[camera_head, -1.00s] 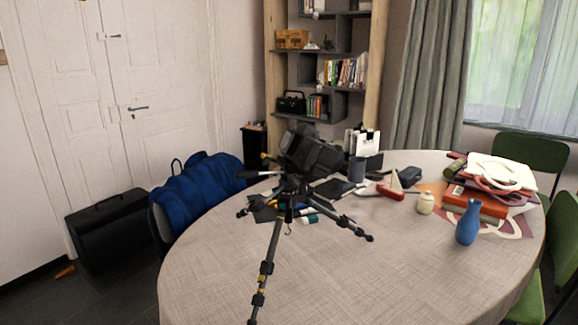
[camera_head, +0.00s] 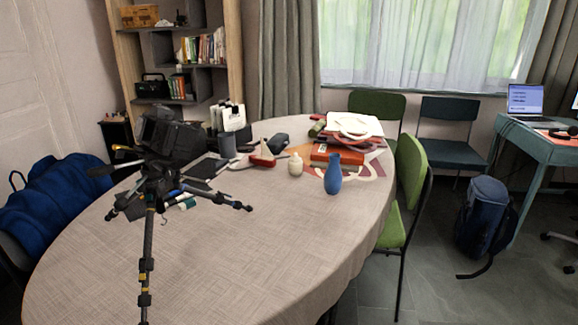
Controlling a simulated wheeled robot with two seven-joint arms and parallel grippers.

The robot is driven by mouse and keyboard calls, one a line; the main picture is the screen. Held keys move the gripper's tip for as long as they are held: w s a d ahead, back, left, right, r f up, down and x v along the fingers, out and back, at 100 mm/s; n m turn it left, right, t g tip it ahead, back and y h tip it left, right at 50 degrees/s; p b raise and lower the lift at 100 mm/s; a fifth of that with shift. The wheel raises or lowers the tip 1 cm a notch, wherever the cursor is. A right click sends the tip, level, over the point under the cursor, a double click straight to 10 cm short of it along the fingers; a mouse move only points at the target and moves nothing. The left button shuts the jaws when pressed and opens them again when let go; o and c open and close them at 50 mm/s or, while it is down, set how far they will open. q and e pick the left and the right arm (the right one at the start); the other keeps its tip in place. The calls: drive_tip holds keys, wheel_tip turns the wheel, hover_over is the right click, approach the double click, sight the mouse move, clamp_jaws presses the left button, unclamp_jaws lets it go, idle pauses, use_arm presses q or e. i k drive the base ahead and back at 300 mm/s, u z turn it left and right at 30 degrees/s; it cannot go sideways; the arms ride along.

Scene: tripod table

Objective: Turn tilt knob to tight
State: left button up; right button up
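A black tripod (camera_head: 147,262) with a dark camera (camera_head: 172,136) on its head stands at the left part of the oval table (camera_head: 230,270). Its front leg hangs down in the foreground and its side legs spread over the tabletop. Which part is the tilt knob is too small to tell. Neither of my grippers shows in the head view.
A blue vase (camera_head: 333,174), a cream jar (camera_head: 295,165) and a stack with a red book (camera_head: 338,154) stand on the table. A green chair (camera_head: 412,185) is at its right edge. A blue bag (camera_head: 70,195) is at the left.

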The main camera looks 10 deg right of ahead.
sight(167, 172)
drive_tip(key=z, duration=0.35)
drive_tip(key=k, duration=0.85)
drive_tip(key=u, duration=1)
drive_tip(key=i, duration=1)
drive_tip(key=z, duration=0.15)
